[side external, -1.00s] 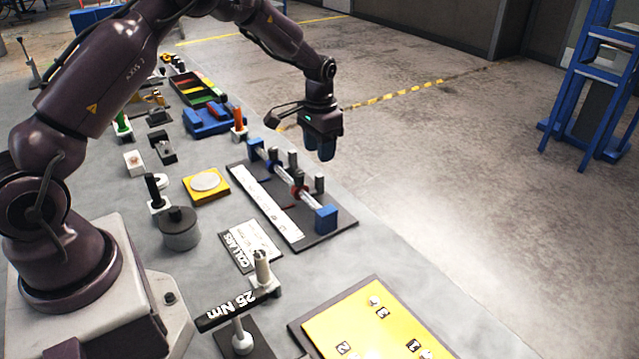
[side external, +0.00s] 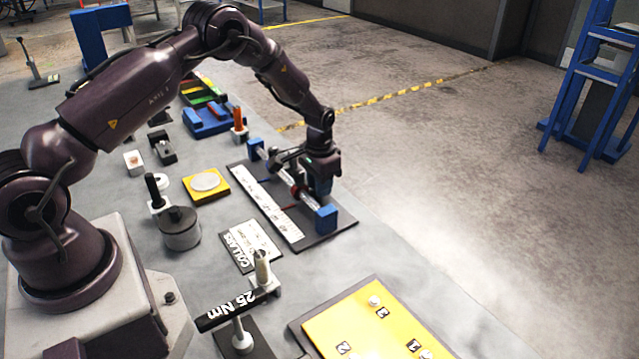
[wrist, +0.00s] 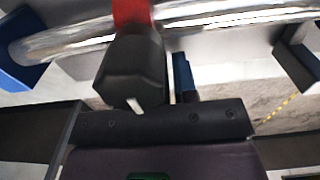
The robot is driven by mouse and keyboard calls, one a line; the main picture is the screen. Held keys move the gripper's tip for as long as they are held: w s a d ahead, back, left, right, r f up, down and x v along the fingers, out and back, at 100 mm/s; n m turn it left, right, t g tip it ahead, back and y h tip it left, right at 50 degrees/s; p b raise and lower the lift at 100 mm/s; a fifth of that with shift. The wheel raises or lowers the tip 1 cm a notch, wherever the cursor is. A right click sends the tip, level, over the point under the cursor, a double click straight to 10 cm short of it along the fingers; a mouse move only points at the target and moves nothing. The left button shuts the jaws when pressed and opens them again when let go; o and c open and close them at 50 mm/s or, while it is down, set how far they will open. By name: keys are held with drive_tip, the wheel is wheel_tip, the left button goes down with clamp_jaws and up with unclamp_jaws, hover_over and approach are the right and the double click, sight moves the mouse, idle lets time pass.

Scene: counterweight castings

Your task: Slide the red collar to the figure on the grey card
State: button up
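The red collar (wrist: 131,12) is around a shiny rod (wrist: 230,15) in the wrist view, with a black knob (wrist: 133,70) on it. In the side view the rod runs between a far blue end block (side external: 254,148) and a near one (side external: 326,218). My gripper (side external: 322,188) is low over the near half of the rod, close beside the knob. Whether its fingers touch the knob is unclear. The card headed COLLARS (side external: 240,259) lies left of the rail's base; its figure is unreadable.
A white scale strip (side external: 262,200) runs along the dark baseplate (side external: 345,221). Another black knob (wrist: 300,60) stands farther along the rod. A grey cylinder (side external: 180,232), a torque stand marked 25 Nm (side external: 240,340) and a yellow board (side external: 365,325) are nearby.

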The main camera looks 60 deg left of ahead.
sight(327, 202)
clamp_jaws()
drive_tip(key=shift+d, duration=1.55)
drive_tip(key=shift+o, duration=1.9)
unclamp_jaws()
wheel_tip(327, 202, up, 13)
drive_tip(key=s+d+r+t, duration=0.2)
drive_tip(key=s+r, duration=0.4)
drive_tip(key=s, duration=0.3)
drive_tip(key=s+d+r+t, duration=0.1)
drive_tip(key=s+d+r, duration=0.3)
drive_tip(key=s+r, duration=0.3)
drive_tip(key=s+d+r+t, duration=0.2)
drive_tip(key=s+r, duration=0.5)
drive_tip(key=s, duration=0.5)
drive_tip(key=shift+d+r+t, duration=0.2)
drive_tip(key=shift+d+t, duration=0.1)
drive_tip(key=shift+d, duration=0.15)
